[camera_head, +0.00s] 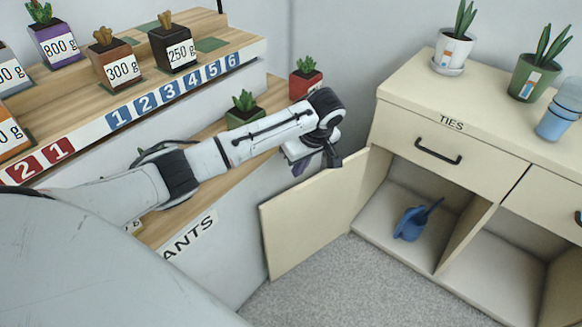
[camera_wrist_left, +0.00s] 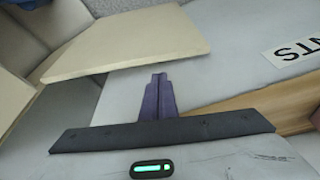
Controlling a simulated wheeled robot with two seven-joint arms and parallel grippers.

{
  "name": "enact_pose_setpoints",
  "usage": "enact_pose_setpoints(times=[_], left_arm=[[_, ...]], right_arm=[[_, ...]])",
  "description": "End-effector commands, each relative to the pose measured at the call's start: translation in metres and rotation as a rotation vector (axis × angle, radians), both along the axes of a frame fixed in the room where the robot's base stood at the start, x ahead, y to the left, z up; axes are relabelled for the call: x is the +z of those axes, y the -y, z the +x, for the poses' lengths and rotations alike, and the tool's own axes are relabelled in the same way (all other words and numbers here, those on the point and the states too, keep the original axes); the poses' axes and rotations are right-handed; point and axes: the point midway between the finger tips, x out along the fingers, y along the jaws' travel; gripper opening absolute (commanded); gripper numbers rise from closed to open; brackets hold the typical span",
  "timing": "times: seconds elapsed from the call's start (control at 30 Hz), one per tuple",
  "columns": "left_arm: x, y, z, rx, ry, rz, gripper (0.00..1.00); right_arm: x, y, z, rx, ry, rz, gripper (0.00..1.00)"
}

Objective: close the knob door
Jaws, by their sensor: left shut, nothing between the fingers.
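The cream cabinet door (camera_head: 318,212) stands wide open, swung out to the left of the open compartment (camera_head: 405,205) under the TIES drawer. No knob shows on the visible face. My left gripper (camera_head: 316,164) is over the door's top edge, between the door and the plant shelf. In the left wrist view its dark purple fingers (camera_wrist_left: 157,96) are together and empty, and the door (camera_wrist_left: 130,42) lies beyond them. I cannot tell whether the gripper touches the door. My right gripper is not in view.
Potted plants stand on the cabinet top (camera_head: 410,85) and on the wooden shelves (camera_head: 210,50) at left. A drawer handle (camera_head: 438,151) juts out above the compartment. The carpet (camera_head: 350,285) before the cabinet is clear.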

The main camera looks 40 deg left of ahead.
Motion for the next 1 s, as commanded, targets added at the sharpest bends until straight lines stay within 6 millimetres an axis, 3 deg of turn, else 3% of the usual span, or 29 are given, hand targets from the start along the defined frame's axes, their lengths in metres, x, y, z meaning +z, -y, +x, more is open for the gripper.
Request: enact_pose_setpoints(times=[0.13, 0.6, 1.0], left_arm=[[-0.003, -0.01, 0.003, 0.04, 0.0, 0.01, 0.0], [-0.077, -0.033, 0.011, 0.036, 0.003, 0.009, 0.0], [-0.087, -0.037, 0.013, 0.033, 0.005, 0.008, 0.0]], right_arm=[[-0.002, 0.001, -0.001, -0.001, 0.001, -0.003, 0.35], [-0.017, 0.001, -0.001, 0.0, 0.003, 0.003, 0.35], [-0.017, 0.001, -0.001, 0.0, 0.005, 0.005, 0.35]])
